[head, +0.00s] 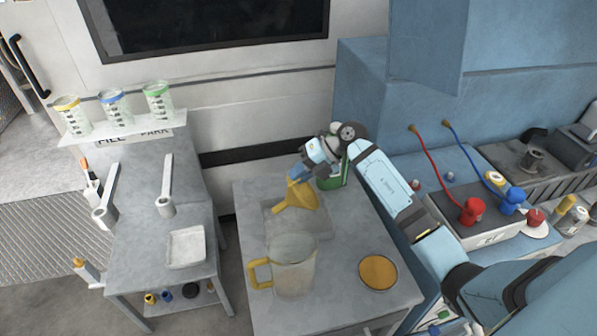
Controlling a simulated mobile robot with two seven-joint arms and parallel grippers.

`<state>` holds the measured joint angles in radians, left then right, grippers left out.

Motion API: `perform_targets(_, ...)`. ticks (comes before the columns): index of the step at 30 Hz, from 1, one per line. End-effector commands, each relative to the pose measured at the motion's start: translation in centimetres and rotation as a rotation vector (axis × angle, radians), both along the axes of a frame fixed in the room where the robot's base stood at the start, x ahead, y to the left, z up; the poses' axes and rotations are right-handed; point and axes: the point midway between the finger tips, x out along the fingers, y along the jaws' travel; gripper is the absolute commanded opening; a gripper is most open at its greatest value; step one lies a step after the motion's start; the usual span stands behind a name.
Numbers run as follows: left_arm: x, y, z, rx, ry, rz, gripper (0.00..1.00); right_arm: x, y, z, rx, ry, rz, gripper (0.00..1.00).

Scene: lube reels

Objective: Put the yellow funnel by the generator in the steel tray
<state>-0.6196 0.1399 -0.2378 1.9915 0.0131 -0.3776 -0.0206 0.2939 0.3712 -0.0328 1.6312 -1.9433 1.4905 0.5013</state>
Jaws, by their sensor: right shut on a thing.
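My right gripper (297,177) reaches in from the right and is shut on the yellow funnel (298,198). The funnel is tilted in the grip, with its wide part toward the lower right. It is over the grey steel tray (270,226) on the middle table. I cannot tell whether the funnel touches the tray floor. The funnel and a clear jug hide parts of the tray. My left gripper is not in view.
The clear jug (295,268) with a yellow handle stands just in front of the tray. A round yellow-topped item (378,273) is at right on the table. A green container (338,178) stands behind the tray, near my arm. A side table (145,260) holds wrenches and a pale tray.

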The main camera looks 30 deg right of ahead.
Motion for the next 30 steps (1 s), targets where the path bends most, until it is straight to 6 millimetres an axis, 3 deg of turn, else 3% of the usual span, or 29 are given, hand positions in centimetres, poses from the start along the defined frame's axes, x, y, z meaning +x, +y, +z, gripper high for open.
perform_targets(6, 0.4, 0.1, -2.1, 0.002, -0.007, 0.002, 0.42, 0.0, 0.1, -2.7, 0.002, 0.000, -0.001, 0.00)
perform_targets(15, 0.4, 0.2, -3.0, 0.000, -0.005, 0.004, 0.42, 0.0, 0.0, -5.1, -0.001, 0.001, 0.001, 0.00)
perform_targets(27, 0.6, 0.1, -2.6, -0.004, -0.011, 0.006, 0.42, 0.0, 0.0, -5.6, 0.001, -0.001, 0.001, 0.00)
perform_targets(28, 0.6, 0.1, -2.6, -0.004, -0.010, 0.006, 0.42, 0.0, 0.0, -5.6, 0.000, -0.001, 0.001, 0.15)
perform_targets(30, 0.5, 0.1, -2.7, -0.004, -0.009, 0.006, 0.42, 0.0, 0.0, -5.6, 0.000, -0.001, 0.001, 0.31)
